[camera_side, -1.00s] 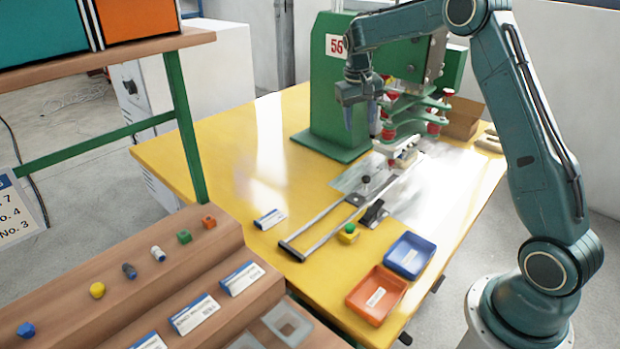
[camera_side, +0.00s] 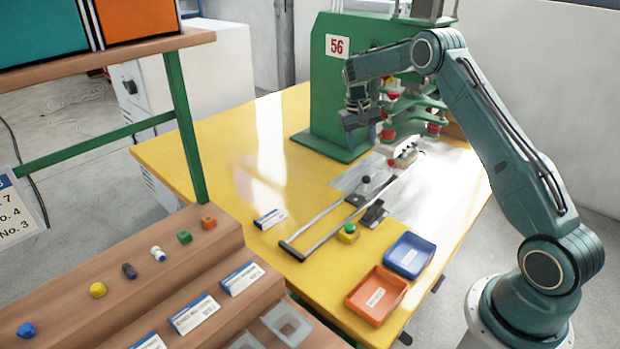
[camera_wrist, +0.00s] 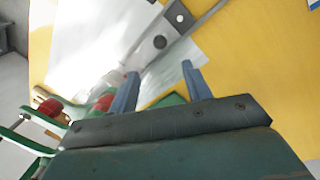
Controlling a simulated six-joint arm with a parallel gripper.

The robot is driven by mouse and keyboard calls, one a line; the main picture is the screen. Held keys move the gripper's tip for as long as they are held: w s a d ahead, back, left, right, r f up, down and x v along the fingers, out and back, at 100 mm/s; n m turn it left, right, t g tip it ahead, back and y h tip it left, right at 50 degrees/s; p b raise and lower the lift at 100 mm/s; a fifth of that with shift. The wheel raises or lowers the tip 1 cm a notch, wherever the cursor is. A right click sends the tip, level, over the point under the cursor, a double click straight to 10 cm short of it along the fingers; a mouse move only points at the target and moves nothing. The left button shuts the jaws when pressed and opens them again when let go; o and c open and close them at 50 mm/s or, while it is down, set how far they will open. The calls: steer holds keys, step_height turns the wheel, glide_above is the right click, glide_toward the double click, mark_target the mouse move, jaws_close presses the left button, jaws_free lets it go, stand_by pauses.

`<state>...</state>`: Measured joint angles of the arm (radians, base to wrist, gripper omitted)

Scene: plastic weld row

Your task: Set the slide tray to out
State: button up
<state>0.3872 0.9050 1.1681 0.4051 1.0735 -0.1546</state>
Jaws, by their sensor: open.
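The slide tray is a small grey plate (camera_side: 356,199) with a black round knob (camera_side: 366,180), on the rails (camera_side: 322,229) in front of the green press. It sits toward the press end, away from the front crossbar. In the wrist view the plate (camera_wrist: 150,54) and the dark knob (camera_wrist: 160,42) lie beyond my fingertips, in line with the gap between them. My gripper (camera_wrist: 160,69) is open and empty, with its two blue fingers apart. In the side view it hangs beside the press head, above and behind the knob, not touching it.
The green press (camera_side: 335,85) with red-tipped arms stands close to my gripper. A black clamp-like part (camera_side: 374,213) and a green button on a yellow box (camera_side: 348,233) are right of the rails. Blue (camera_side: 410,256) and orange (camera_side: 376,296) bins stand front right.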

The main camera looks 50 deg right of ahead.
mark_target(366, 176)
steer(key=f, duration=0.4)
steer(key=s+d+f, duration=0.1)
steer(key=f, duration=0.3)
steer(key=d+f, duration=0.1)
steer(key=f, duration=0.3)
steer(key=shift+s+f, duration=0.2)
steer(key=shift+f, duration=0.1)
jaws_close()
